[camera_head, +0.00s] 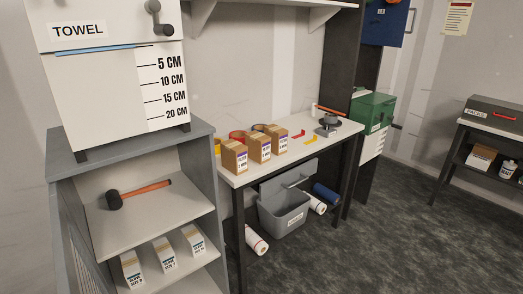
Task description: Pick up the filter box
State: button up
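Three brown cardboard boxes stand in a row on the white bench (318,143): a near one (234,157), a middle one (260,147) and a far one (276,139). Each has a white label with a dark band. Three smaller white boxes stand on the lower shelf of the grey cabinet at left: a left one (132,270), a middle one (165,254) and a right one (193,239). Their label print is too small to read surely, so I cannot tell which is the filter box. My gripper is not in view.
The towel dispenser (108,95) stands on the grey cabinet (205,130). A mallet (138,193) lies on its upper shelf. Tape rolls (238,134) sit behind the brown boxes. A grey bin (284,212) and white rolls (256,240) are under the bench. Dark floor (400,220) at right is clear.

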aim_at(259, 145)
jog(key=z, duration=0.65)
jog(key=i, duration=2.8)
jog(key=u, duration=0.75)
